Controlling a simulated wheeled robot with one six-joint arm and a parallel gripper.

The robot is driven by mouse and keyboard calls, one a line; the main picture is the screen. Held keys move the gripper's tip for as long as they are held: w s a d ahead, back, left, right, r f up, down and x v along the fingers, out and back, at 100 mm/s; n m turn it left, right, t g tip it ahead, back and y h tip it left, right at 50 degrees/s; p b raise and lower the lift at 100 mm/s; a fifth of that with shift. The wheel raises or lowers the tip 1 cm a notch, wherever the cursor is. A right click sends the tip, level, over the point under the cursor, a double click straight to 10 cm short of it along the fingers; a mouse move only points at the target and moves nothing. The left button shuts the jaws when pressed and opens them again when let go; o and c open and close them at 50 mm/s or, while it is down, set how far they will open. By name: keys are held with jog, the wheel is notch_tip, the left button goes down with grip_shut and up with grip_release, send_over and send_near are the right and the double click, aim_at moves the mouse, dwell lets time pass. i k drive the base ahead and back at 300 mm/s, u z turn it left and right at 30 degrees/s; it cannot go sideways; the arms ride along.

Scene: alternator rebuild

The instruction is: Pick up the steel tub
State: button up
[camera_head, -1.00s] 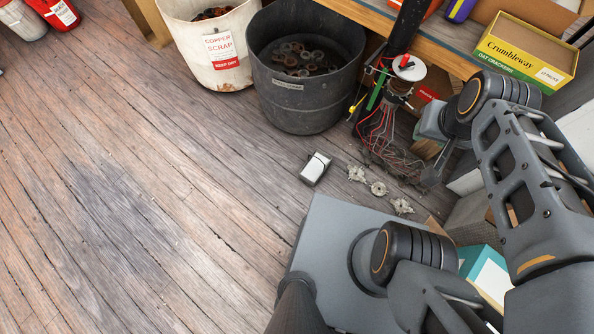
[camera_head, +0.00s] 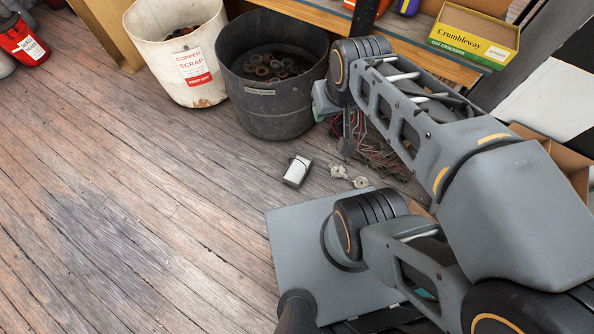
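The steel tub appears to be the dark grey round tub (camera_head: 268,113) at the upper middle, upright on the floor; its small label is too small to read. It has rusty round metal parts (camera_head: 275,68) inside. My arm reaches in from the lower right, and its wrist end is just right of the tub, overlapping the tub's right edge in the picture. My gripper (camera_head: 350,137) points down there, mostly hidden by my own arm. I cannot tell whether it is open or shut; no hold on the tub shows.
A white copper scrap tub (camera_head: 150,50) stands left of the dark one. A wooden bench (camera_head: 410,47) with a yellow cracker box (camera_head: 473,38) is behind. A white box (camera_head: 298,171), pale metal parts (camera_head: 340,172) and wires (camera_head: 375,155) lie on the floor.

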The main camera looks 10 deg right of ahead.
aim_at(299, 165)
jog(key=u, duration=1.55)
jog(key=i, duration=2.15)
jog(key=z, duration=2.8)
